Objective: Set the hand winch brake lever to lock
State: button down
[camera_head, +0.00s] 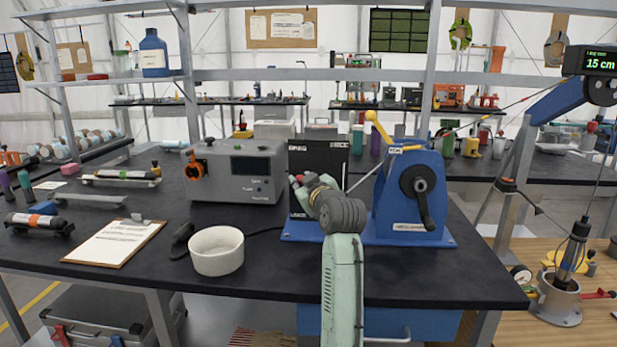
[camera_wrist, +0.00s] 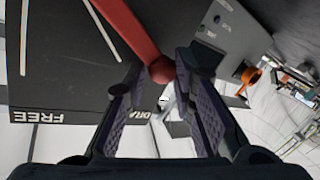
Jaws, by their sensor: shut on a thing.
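The hand winch (camera_head: 408,190) is a blue housing with a black crank (camera_head: 420,197), on a blue base plate on the dark bench. A black panel (camera_head: 330,156) with white lettering stands at its left. In the wrist view the panel (camera_wrist: 60,75) reads FREE, with part of DRAG to the right, both upside down. The red brake lever (camera_wrist: 128,28) crosses it and ends in a red ball. My gripper (camera_wrist: 155,75) is shut on the lever's ball end. In the head view my gripper (camera_head: 302,188) is in front of the panel's left side and the lever is mostly hidden.
A grey instrument box (camera_head: 236,170) with an orange dial stands close left of the panel. A white bowl (camera_head: 217,250) and a clipboard (camera_head: 115,242) lie nearer the front left. A yellow-knobbed lever (camera_head: 378,128) rises behind the winch. The bench front right is clear.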

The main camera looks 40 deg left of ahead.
jog(key=f+n, duration=0.1)
jog(key=a+f+h, duration=0.1)
jog(key=s+f+n, duration=0.1)
jog(key=shift+a+f+n+h, duration=0.25)
jog(key=shift+f+n+h, duration=0.05)
jog(key=shift+f, duration=0.05)
jog(key=shift+s+a+f+n+h+p, duration=0.15)
jog(key=shift+f+n+h, duration=0.2)
jog(key=shift+f+n, duration=0.4)
jog(key=shift+w+a+f+n+h+p, duration=0.15)
jog(key=shift+f+n+h, duration=0.25)
jog(key=shift+f, duration=0.5)
jog(key=shift+s+f, duration=0.1)
jog(key=c, duration=1.4)
grip_release()
jog(key=shift+d, duration=0.15)
jog(key=shift+c, duration=0.2)
jog(key=shift+r, duration=0.2)
jog(key=shift+s+d+r, duration=0.2)
jog(key=shift+d, duration=0.1)
jog(key=v, duration=1.1)
